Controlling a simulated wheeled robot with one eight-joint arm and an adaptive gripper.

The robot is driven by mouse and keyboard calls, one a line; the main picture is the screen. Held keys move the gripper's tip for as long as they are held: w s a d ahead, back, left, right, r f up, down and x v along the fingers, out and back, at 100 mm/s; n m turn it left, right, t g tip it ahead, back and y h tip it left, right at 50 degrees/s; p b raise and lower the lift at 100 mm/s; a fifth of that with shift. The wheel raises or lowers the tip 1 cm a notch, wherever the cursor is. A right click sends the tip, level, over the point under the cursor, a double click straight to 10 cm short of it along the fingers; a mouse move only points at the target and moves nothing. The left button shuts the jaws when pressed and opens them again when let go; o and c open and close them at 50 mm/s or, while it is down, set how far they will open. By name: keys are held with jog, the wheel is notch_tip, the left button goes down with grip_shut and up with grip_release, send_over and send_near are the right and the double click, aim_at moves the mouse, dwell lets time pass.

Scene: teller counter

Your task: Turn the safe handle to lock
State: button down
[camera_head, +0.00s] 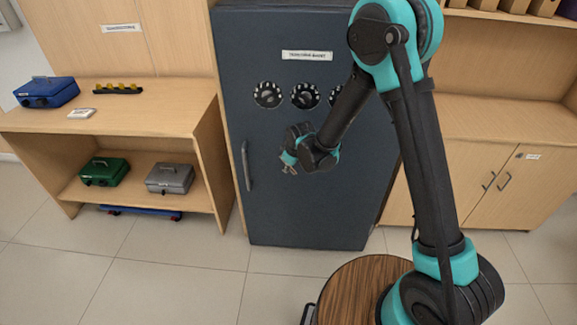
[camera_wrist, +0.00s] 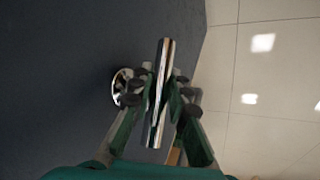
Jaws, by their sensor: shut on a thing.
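The dark blue-grey safe (camera_head: 310,215) stands upright in the middle of the head view, with its door shut. My gripper (camera_head: 290,165) is in front of the door, below the dials, and hides what it holds in that view. In the wrist view, my gripper (camera_wrist: 161,98) is shut on the shiny metal safe handle (camera_wrist: 163,60), a bar lying between the two fingers. The handle's round chrome base (camera_wrist: 120,86) shows at the left against the dark door (camera_wrist: 60,70).
Dials (camera_head: 305,95) and a white label (camera_head: 307,55) are on the door above. A vertical pull bar (camera_head: 246,165) is at the door's left edge. A wooden shelf unit (camera_head: 205,130) stands left with a blue box (camera_head: 47,92), green box (camera_head: 104,171) and grey box (camera_head: 170,178). Cabinets (camera_head: 470,175) stand right.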

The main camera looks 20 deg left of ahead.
jog(key=n+t+h, duration=0.1)
jog(key=h, duration=0.4)
jog(key=shift+r, duration=0.1)
jog(key=t+h, duration=0.1)
jog(key=h, duration=0.1)
jog(key=n+t+h, duration=0.1)
jog(key=h, duration=0.2)
jog(key=shift+d+r+n, duration=0.15)
jog(key=shift+n, duration=0.15)
jog(key=shift+h, duration=0.3)
dwell(0.3)
jog(key=c, duration=1.4)
grip_release()
jog(key=shift+c, duration=0.2)
jog(key=v, duration=1.2)
